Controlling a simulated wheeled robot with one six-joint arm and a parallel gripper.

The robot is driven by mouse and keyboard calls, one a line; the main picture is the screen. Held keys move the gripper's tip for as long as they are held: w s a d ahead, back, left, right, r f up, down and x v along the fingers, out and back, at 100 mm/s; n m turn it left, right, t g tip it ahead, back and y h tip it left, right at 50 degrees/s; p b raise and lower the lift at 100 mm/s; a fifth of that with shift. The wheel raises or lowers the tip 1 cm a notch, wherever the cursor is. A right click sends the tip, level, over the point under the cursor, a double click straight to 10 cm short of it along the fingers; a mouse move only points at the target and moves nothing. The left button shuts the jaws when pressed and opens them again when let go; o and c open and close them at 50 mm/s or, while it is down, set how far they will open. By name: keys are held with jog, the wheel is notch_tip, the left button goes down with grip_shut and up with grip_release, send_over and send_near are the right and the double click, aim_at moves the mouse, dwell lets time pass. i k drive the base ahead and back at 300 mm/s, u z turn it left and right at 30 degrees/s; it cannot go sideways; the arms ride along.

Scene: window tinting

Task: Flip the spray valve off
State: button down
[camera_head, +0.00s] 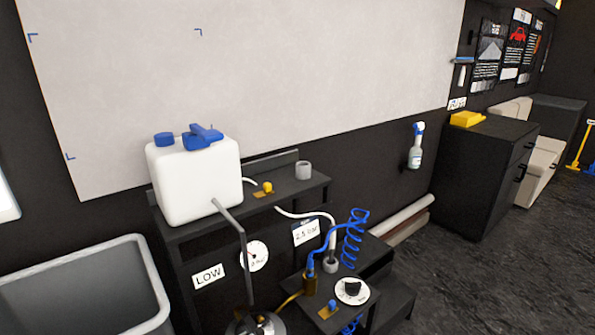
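Two small valves show, and no readable label says which is the spray valve. One has a yellow handle (267,187) on a brass plate on the dark shelf, with white hose on both sides of it. The other has a blue handle (332,304) on a brass plate on the lower box, left of a round dial with a black knob (352,289). The handles are too small to tell on from off. A white hose and a blue coiled hose (351,240) run near a grey holder (330,265).
A white tank with blue caps (195,180) stands on the shelf (300,190), beside a grey cup (303,170). A grey bin (140,270) stands at lower left. Floor at right (500,270) is clear.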

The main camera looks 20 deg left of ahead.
aim_at(267, 187)
jog(key=u, duration=0.25)
jog(key=i, duration=0.7)
jog(key=u, duration=0.85)
jog(key=i, duration=0.45)
jog(key=u, duration=0.35)
